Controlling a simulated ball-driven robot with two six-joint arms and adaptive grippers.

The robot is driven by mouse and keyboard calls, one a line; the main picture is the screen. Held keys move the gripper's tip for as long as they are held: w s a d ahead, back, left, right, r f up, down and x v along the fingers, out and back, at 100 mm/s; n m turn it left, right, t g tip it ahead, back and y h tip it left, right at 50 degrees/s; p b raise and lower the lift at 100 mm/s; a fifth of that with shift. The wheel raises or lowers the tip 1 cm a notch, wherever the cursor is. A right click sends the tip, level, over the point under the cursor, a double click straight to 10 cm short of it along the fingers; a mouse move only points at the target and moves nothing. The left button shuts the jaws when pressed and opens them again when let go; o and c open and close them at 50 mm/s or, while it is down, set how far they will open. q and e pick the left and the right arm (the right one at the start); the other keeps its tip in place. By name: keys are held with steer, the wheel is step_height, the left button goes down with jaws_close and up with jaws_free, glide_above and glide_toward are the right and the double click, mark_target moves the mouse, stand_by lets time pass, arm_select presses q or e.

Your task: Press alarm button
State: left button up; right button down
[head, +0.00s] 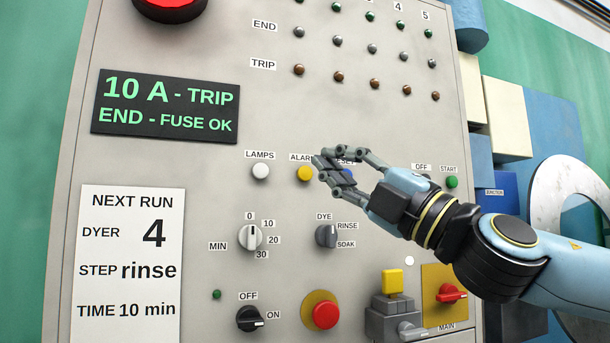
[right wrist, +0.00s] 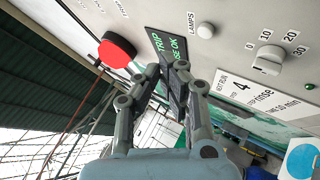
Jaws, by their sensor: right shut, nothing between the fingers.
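The yellow button under the partly covered ALAR… label (head: 304,173) is the alarm button, on the grey panel in the head view. My right gripper (head: 322,165) comes in from the right, its fingertips just beside the yellow button's right edge. The fingers are closed together and empty. Whether they touch the button or hover in front of the panel, I cannot tell. In the right wrist view the closed fingers (right wrist: 173,88) point at the panel, and the yellow button does not show. My left gripper is in neither view.
The white LAMPS button (head: 260,172) is left of the alarm button. The gripper partly covers the button on the right; the green START button (head: 452,182) lies beyond. Below are the MIN knob (head: 250,237), DYE knob (head: 326,236) and a red button (head: 325,315).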

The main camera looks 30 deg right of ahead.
mark_target(310, 173)
steer(key=shift+s+a+r, duration=0.1)
steer(key=shift+a, duration=0.05)
steer(key=shift+w+d+p, duration=0.35)
steer(key=shift+w+p, duration=0.3)
steer(key=shift+w, duration=0.8)
steer(key=shift+w+d+p, duration=0.35)
steer(key=shift+w+p, duration=0.35)
steer(key=shift+w, duration=0.75)
steer(key=shift+w+d+p, duration=0.35)
steer(key=shift+w+p, duration=0.3)
steer(key=shift+w, duration=0.8)
steer(key=shift+w, duration=0.15)
steer(key=shift+w+d, duration=0.1)
steer(key=shift+w, duration=0.15)
